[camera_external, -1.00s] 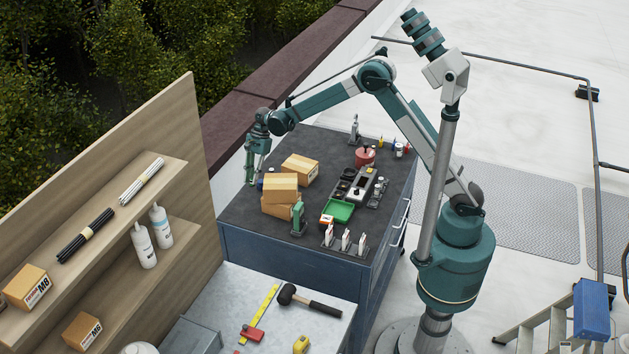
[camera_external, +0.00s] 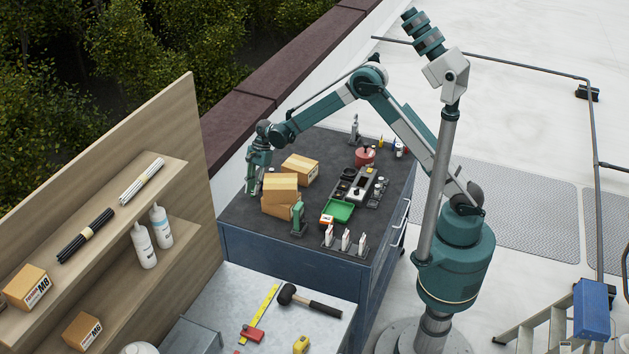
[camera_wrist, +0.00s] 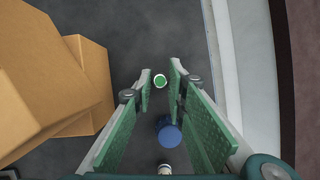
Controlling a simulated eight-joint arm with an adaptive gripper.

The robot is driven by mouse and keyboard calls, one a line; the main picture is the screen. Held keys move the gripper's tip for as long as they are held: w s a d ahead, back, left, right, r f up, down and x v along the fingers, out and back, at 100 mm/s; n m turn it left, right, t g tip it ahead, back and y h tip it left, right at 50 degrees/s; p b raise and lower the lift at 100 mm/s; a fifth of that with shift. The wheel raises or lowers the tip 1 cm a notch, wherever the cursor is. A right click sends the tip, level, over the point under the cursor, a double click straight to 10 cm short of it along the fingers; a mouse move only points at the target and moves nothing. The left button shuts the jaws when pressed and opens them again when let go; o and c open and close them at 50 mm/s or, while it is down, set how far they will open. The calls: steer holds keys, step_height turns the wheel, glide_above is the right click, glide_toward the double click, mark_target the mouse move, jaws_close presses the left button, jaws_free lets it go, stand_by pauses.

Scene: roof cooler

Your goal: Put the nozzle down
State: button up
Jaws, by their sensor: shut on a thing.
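My gripper (camera_external: 254,190) points down at the far left edge of the dark bench top (camera_external: 330,160), just left of the cardboard boxes (camera_external: 281,188). In the wrist view my gripper (camera_wrist: 160,72) has its green pads close together. A small round piece, green with a white rim (camera_wrist: 160,81), shows between the fingertips; I take it for the nozzle in the grip, but contact with the pads is not clear. A blue round-topped thing (camera_wrist: 170,134) lies further down in that view, between the fingers; whether it stands on the bench is unclear.
The stacked boxes also stand close left of my gripper in the wrist view (camera_wrist: 45,75). A green tray (camera_external: 338,210), a red pot (camera_external: 365,155) and several small tools stand to the right.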

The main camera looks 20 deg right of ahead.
steer(key=shift+f, duration=0.8)
steer(key=shift+f, duration=0.15)
steer(key=o, duration=0.9)
steer(key=shift+o, duration=0.2)
steer(key=v, duration=1.2)
